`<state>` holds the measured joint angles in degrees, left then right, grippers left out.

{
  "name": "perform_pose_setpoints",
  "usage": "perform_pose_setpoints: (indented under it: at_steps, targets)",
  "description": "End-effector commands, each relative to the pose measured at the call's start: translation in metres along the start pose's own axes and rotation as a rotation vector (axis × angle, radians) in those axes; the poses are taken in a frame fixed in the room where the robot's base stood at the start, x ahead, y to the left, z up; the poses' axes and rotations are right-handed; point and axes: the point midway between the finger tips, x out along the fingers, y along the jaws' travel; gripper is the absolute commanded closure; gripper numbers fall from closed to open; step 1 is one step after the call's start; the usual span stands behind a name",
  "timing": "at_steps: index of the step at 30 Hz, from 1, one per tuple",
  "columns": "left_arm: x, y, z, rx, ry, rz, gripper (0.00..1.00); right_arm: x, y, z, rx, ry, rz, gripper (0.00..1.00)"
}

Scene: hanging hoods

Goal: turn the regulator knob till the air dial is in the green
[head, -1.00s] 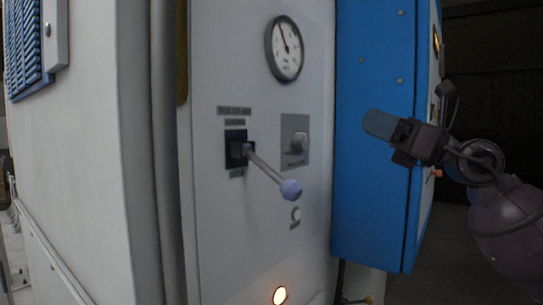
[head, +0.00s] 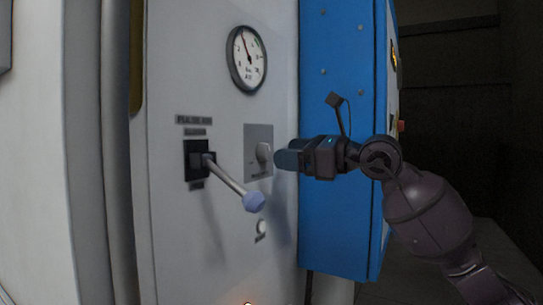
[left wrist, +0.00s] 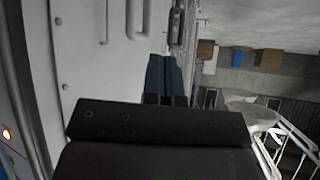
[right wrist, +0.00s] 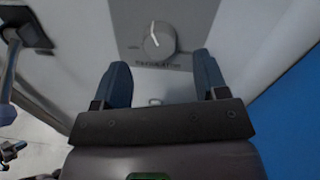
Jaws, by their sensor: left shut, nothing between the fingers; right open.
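The regulator knob (head: 264,153) is a grey round knob on a grey plate on the white panel. It also shows in the right wrist view (right wrist: 159,41), with a white pointer line and lettering below it. The round air dial (head: 247,59) is above it; its needle points up and left, and a green mark shows at the upper right of its face. My right gripper (head: 282,158) is open just right of the knob; in the right wrist view its fingers (right wrist: 163,80) are apart, short of the knob. My left gripper (left wrist: 166,58) is shut and empty beside a white surface.
A lever with a pale blue ball end (head: 253,201) juts out from the panel, left of and below the knob. A blue cabinet (head: 340,220) stands right of the panel. A small round button (head: 261,227) is below the knob.

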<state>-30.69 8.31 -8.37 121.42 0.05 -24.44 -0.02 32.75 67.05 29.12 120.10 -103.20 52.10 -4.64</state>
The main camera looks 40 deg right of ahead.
Motion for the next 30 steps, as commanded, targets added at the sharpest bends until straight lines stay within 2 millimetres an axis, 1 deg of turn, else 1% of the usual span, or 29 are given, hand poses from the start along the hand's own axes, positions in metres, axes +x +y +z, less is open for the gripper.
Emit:
perform_pose_setpoints:
  at_steps: [1, 3, 10, 15, 23, 24, 26, 30]
  targets:
    - [0.001, 0.0, 0.001, 0.001, 0.0, 0.0, 1.0, 0.008, 0.0, -0.001, 0.0, 0.0, 0.001, 0.33]
    - [0.001, 0.0, -0.001, 0.002, 0.003, 0.001, 1.0, 0.016, 0.0, -0.001, -0.001, 0.0, 0.0, 0.33]
    - [0.003, -0.002, -0.004, 0.014, 0.01, 0.003, 1.0, 0.036, 0.0, 0.0, 0.001, 0.0, 0.0, 0.33]
    - [0.003, -0.004, -0.003, 0.02, 0.008, 0.003, 1.0, 0.042, 0.0, 0.0, 0.0, -0.001, 0.0, 0.33]
    - [0.002, -0.003, 0.0, 0.016, 0.003, 0.002, 1.0, 0.042, 0.0, 0.0, 0.0, 0.0, 0.0, 0.33]
    - [0.002, -0.003, 0.0, 0.015, 0.002, 0.002, 1.0, 0.042, 0.0, 0.0, 0.0, 0.0, 0.0, 0.36]
    - [0.002, -0.003, 0.001, 0.012, 0.0, 0.001, 1.0, 0.042, 0.0, 0.0, 0.0, 0.0, 0.0, 0.46]
    - [0.001, -0.002, 0.003, 0.007, -0.004, 0.0, 1.0, 0.042, 0.0, 0.0, 0.0, 0.0, 0.0, 0.67]
